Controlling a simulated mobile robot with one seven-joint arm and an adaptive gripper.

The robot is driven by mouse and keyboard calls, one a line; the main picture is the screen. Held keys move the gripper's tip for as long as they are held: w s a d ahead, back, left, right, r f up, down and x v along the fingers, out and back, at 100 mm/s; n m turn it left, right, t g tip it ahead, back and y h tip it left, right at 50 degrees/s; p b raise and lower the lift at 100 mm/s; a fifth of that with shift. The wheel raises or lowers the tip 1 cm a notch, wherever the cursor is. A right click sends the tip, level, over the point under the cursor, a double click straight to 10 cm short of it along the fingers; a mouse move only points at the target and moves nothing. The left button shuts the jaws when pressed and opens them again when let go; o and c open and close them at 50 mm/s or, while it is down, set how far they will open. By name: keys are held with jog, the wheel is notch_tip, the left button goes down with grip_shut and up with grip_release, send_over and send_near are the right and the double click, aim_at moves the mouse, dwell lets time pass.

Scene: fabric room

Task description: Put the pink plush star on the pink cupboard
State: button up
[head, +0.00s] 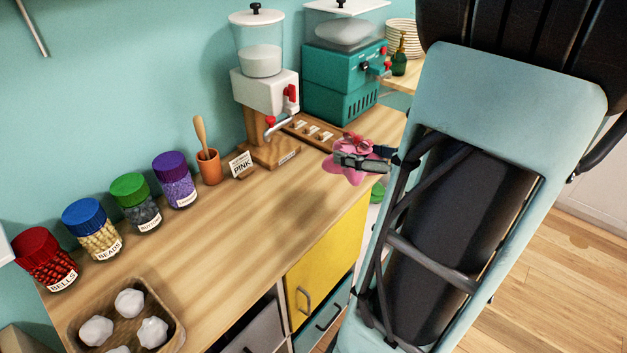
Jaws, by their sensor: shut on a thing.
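The pink plush star (343,175) is held in my gripper (355,159), which is shut on it. Star and gripper are over the right end of the wooden counter, near its front edge. The gripper hides the middle of the star. I cannot tell the gap between the star and the counter. No pink cupboard shows in this view. A small card reading PINK (241,164) stands on the counter near the wall.
The wooden counter (225,230) has a yellow door (325,265) below. Labelled jars (175,180), a terracotta pot (208,168), a white dispenser (265,90) and a teal machine (340,75) line the wall. A wooden tray (165,310) holds white lumps. The counter's middle is clear.

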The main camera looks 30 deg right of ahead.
aim_at(331, 150)
jog(key=x, duration=0.3)
jog(key=b+x, duration=0.1)
jog(key=x, duration=0.3)
jog(key=d+f+b+x, duration=0.1)
jog(key=x, duration=0.2)
jog(key=shift+w+f, duration=0.2)
jog(key=w+f, duration=0.1)
jog(key=f, duration=0.1)
jog(key=w+f+b, duration=0.1)
jog(key=w+f, duration=0.1)
jog(key=f, duration=0.1)
jog(key=w+f+b, duration=0.1)
jog(key=f, duration=0.1)
jog(key=shift+w+f, duration=0.2)
jog(key=shift+f, duration=0.3)
jog(key=shift+f, duration=0.2)
jog(key=o, duration=0.9)
jog(key=shift+c, duration=0.2)
jog(key=shift+r, duration=0.15)
